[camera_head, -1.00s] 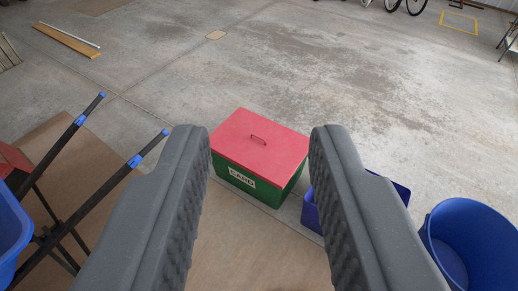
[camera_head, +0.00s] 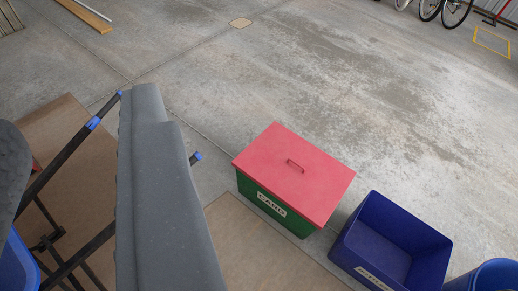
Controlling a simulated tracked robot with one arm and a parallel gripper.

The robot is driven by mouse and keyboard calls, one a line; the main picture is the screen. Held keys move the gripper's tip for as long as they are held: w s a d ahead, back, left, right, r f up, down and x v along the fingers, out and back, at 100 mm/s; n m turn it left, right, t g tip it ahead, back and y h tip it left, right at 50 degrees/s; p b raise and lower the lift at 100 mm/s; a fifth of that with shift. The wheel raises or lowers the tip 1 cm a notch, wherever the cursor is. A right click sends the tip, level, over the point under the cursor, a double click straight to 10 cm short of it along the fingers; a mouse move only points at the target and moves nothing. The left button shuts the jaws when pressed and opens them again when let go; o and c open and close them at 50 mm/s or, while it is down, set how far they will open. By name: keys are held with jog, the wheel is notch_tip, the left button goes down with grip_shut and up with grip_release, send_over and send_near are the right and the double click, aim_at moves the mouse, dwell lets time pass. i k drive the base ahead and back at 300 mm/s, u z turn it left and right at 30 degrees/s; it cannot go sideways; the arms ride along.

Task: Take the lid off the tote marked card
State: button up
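The tote marked CARD (camera_head: 260,203) is a green box standing on the concrete floor, right of the picture's middle.
An open blue tote (camera_head: 385,245) with a partly cut-off label stands right of the card tote. A blue round bin (camera_head: 495,278) is at the bottom right. Black bars with blue ends (camera_head: 75,150) and a blue tub (camera_head: 18,268) are at left.

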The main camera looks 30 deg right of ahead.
aim_at(311, 182)
jog(key=i, duration=1.4)
jog(key=z, duration=1.1)
jog(key=i, duration=0.75)
jog(key=z, duration=0.45)
jog(key=k, duration=0.85)
jog(key=z, duration=0.2)
jog(key=i, duration=0.85)
jog(key=u, duration=0.15)
